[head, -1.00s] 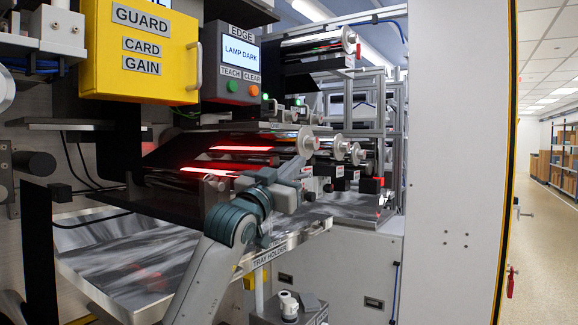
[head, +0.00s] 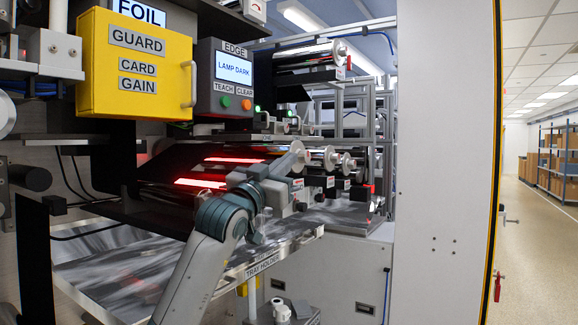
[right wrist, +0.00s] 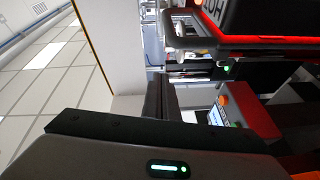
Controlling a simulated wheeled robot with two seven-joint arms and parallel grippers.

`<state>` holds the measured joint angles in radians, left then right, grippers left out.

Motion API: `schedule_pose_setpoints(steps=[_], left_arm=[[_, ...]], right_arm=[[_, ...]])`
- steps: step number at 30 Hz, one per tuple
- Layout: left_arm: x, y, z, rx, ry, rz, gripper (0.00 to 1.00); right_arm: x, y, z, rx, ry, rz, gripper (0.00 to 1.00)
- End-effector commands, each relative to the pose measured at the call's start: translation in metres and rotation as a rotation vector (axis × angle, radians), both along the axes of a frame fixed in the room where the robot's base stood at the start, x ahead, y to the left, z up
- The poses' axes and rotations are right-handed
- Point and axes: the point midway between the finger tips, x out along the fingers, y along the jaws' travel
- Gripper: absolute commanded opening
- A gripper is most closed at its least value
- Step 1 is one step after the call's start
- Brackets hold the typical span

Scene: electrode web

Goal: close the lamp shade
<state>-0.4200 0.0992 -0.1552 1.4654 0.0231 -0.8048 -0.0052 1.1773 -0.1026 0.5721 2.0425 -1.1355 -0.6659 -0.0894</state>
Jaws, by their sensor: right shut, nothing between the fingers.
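My right gripper (head: 286,188) is at the front of the web machine, by the roller ends below the edge box. Its fingers (right wrist: 162,96) are together and empty in the right wrist view. Red light strips (head: 202,183) glow on the dark web area left of the gripper. In the wrist view a dark frame with a red-lit edge (right wrist: 262,43) is at the upper right, apart from the fingers. I cannot tell for sure which part is the lamp shade; my arm hides some of this area. My left gripper is not in view.
The edge box (head: 231,80) reads LAMP DARK, with a green and an orange button. A yellow guard box (head: 134,92) hangs left of it. A metal tray (head: 110,262) lies below. A pale panel (head: 440,190) stands at the right, with an open aisle beyond.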

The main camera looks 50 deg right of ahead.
Motion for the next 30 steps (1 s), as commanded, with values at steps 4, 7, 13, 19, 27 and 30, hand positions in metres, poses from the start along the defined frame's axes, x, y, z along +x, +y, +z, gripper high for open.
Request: schedule_pose_setpoints(steps=[4, 7, 13, 19, 27, 30], left_arm=[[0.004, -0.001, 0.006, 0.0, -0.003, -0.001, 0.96], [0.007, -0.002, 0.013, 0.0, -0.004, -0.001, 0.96], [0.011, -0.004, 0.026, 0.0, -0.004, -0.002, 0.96], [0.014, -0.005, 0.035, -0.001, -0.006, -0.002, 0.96], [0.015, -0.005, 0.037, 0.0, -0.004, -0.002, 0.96], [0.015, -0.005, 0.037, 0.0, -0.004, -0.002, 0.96]], right_arm=[[-0.002, 0.018, 0.003, 0.0, -0.002, 0.002, 0.0], [-0.004, 0.033, 0.006, 0.0, -0.002, 0.002, 0.0], [-0.009, 0.063, 0.014, 0.001, -0.002, 0.002, 0.0], [-0.011, 0.08, 0.019, 0.001, -0.002, 0.001, 0.0], [-0.011, 0.084, 0.02, 0.001, 0.0, -0.001, 0.0], [-0.011, 0.084, 0.02, 0.001, 0.0, -0.001, 0.0]])
